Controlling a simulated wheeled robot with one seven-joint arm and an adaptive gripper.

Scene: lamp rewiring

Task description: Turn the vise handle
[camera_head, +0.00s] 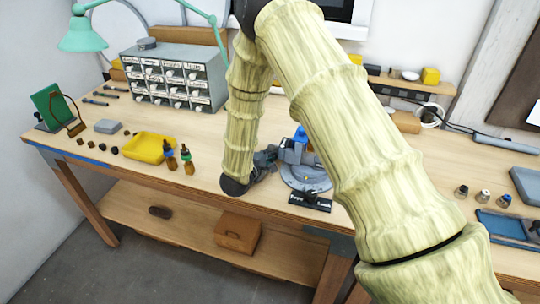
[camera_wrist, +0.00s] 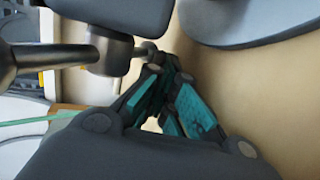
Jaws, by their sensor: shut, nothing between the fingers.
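The vise (camera_head: 297,152) is blue and grey and stands on a round grey base (camera_head: 306,180) near the bench's front edge, partly behind my arm in the head view. My gripper (camera_head: 268,158) is just left of it. In the wrist view my gripper (camera_wrist: 176,100) is shut and empty, its teal finger pads close together. The vise handle, a dark metal bar (camera_wrist: 55,56) with a thicker hub, enters from the left and reaches close to the fingertips. I cannot tell whether they touch. The round base (camera_wrist: 250,18) shows at the upper right.
On the workbench (camera_head: 230,198) are a yellow tray (camera_head: 148,147), small bottles (camera_head: 187,160), a drawer cabinet (camera_head: 172,75) and a green lamp (camera_head: 82,36). A black label plate (camera_head: 310,201) lies before the vise. Small jars (camera_head: 483,196) and a blue tray (camera_head: 505,226) are at right.

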